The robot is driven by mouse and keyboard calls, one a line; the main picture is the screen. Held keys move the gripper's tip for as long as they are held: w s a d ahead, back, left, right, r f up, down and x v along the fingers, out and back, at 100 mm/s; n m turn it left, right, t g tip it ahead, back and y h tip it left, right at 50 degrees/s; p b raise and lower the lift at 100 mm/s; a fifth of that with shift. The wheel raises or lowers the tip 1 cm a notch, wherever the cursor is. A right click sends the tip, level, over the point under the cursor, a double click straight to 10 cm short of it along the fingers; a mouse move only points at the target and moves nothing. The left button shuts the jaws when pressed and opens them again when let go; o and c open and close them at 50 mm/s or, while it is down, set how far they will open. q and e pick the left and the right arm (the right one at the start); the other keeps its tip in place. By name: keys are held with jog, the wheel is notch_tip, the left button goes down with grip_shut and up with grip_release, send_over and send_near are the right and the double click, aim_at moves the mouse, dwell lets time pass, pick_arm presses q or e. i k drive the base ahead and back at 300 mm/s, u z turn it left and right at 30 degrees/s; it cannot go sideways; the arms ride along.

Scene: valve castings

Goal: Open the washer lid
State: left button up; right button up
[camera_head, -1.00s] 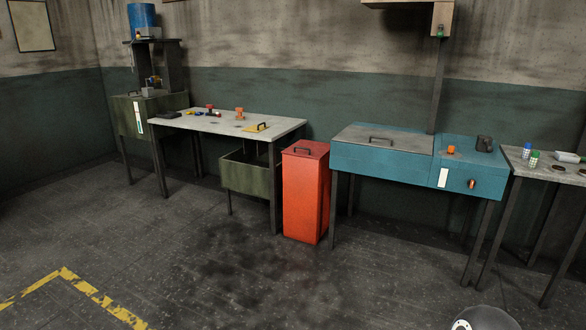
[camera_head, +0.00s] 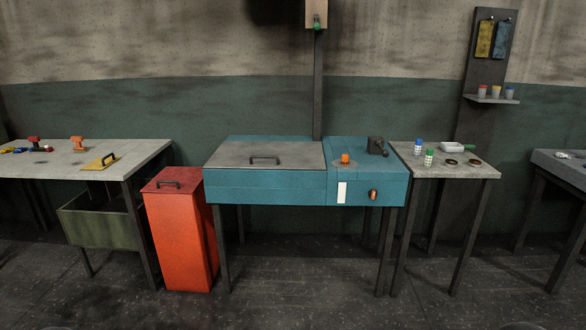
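The washer (camera_head: 265,188) is a blue box on dark legs, standing against the wall in the middle of the head view. Its grey lid (camera_head: 225,154) lies flat and shut on the left part of the top. A dark bar handle (camera_head: 265,160) sits on the lid. On the right part are an orange piece (camera_head: 345,158) on a round plate, a dark grey fitting (camera_head: 377,146), a white strip and an orange knob (camera_head: 373,194) on the front. Neither of my grippers is in view.
A red bin (camera_head: 180,235) with a handled lid stands close at the washer's left. A work table (camera_head: 75,165) is further left. A side table (camera_head: 440,172) with bottles and a small tray adjoins on the right. The floor in front looks clear.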

aim_at(230, 155)
jog(key=z, duration=0.1)
jog(key=i, duration=1.35)
jog(key=u, duration=0.2)
jog(key=i, duration=1.6)
jog(key=u, duration=0.4)
